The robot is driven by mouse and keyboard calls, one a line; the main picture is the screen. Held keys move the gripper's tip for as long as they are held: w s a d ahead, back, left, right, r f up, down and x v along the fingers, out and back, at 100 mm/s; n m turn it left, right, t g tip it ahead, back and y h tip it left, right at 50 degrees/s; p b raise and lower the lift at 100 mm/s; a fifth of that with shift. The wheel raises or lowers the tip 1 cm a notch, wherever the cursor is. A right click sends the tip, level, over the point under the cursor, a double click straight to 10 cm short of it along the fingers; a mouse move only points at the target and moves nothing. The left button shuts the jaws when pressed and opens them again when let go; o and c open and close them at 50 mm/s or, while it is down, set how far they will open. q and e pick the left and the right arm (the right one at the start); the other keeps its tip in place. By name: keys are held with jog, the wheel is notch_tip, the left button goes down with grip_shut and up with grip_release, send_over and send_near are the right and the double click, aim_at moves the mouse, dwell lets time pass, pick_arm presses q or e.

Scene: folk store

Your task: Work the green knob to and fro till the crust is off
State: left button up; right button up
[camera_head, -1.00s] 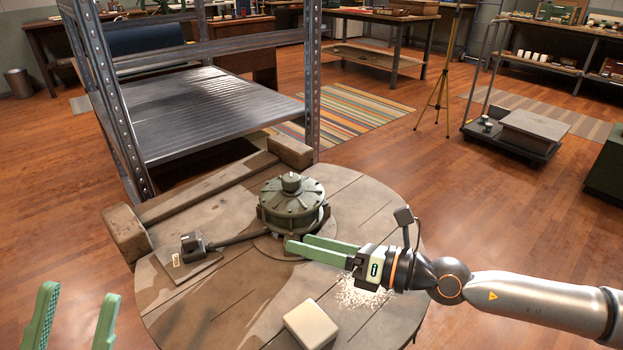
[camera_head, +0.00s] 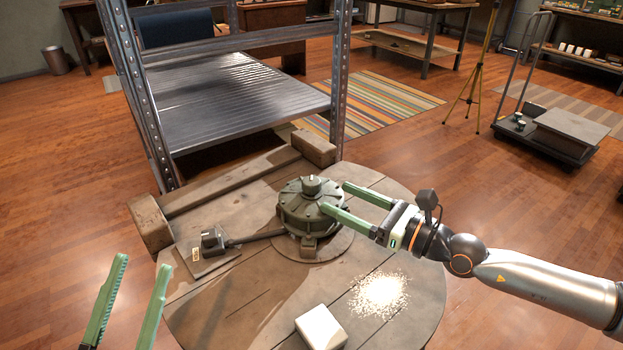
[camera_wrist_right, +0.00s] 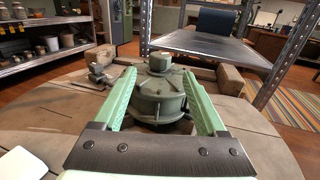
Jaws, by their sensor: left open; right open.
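The green knob (camera_head: 303,216) is a dark green, ribbed round body with a small stub on top, standing on the round wooden table (camera_head: 245,300). It also shows in the right wrist view (camera_wrist_right: 158,97). My right gripper (camera_head: 335,197) is open at the knob's right side. In the right wrist view its green fingers (camera_wrist_right: 159,72) lie to either side of the knob; I cannot tell whether they touch it. My left gripper (camera_head: 143,263) is open and empty, left of the table. I cannot make out crust on the knob. Pale crumbs (camera_head: 380,293) lie on the table.
A rod (camera_head: 258,237) runs from the knob to a small bracket on a plate (camera_head: 208,262). A white block (camera_head: 320,328) lies at the table's front. Wooden beams (camera_head: 235,187) and a metal rack (camera_head: 235,100) stand behind.

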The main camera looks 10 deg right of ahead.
aim_at(319, 189)
jog(key=p+x, duration=0.1)
jog(key=x, duration=0.2)
jog(key=shift+r, duration=0.1)
pick_arm(q)
jog(key=w+f+n+g+y, duration=0.1)
jog(key=f, duration=0.2)
jog(key=w+f+n+g+y, duration=0.1)
jog(key=f+y, duration=0.1)
jog(key=f, duration=0.2)
jog(key=w+a+f+n+g+y+p, duration=0.1)
jog(key=f+g, duration=0.1)
jog(key=f, duration=0.2)
jog(key=shift+f+n+y, duration=0.2)
jog(key=shift+n+y, duration=0.1)
jog(key=shift+y, duration=0.1)
pick_arm(e)
jog(key=x, duration=0.3)
jog(key=shift+a, duration=0.1)
pick_arm(q)
jog(key=shift+f+g, duration=0.3)
jog(key=shift+f, duration=0.35)
pick_arm(e)
jog(key=shift+x, duration=0.8)
grip_shut()
